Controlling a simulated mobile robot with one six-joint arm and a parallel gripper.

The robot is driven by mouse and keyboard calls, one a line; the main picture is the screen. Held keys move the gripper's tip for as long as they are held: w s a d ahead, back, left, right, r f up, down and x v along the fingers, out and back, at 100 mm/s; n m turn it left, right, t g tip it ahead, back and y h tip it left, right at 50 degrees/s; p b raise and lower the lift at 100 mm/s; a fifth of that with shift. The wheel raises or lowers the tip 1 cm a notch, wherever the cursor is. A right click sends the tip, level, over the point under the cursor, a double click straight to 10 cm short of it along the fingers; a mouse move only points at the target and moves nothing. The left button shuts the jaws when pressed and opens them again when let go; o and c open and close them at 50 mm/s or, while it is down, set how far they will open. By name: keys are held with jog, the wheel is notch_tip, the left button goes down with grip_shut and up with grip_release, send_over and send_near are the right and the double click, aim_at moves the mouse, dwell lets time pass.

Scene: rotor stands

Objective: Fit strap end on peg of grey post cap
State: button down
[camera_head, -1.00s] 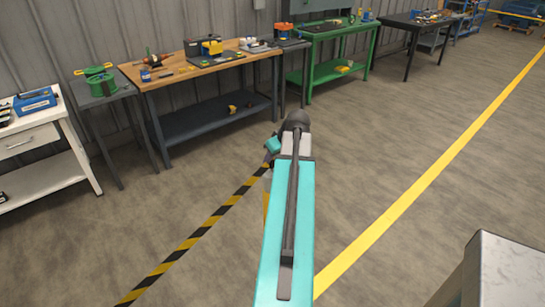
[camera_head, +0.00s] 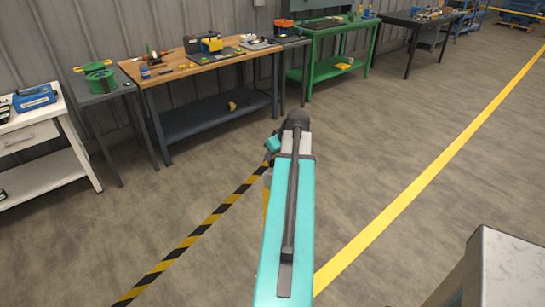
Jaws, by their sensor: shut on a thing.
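My turquoise arm rises through the middle of the view, with a dark rounded joint at its top. My gripper is not visible, and the arm may hide it. I cannot make out the strap end, the grey post cap or its peg among the small things on the benches.
A wooden-topped bench (camera_head: 172,84) stands by the wall with a yellow and dark box (camera_head: 211,44). Left are a grey table (camera_head: 112,92) with green reels and a white bench (camera_head: 50,118). A green bench (camera_head: 335,30) stands beyond. A grey block (camera_head: 510,260) is at lower right. The floor is open.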

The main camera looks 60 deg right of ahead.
jog(key=shift+f, duration=0.45)
dwell(0.4)
jog(key=c, duration=1.3)
grip_release()
jog(key=shift+c, duration=0.2)
jog(key=shift+r+b, duration=0.15)
jog(key=shift+b, duration=0.15)
jog(key=b+v, duration=0.2)
jog(key=v, duration=1.1)
jog(key=shift+s+r, duration=0.2)
jog(key=shift+s, duration=0.05)
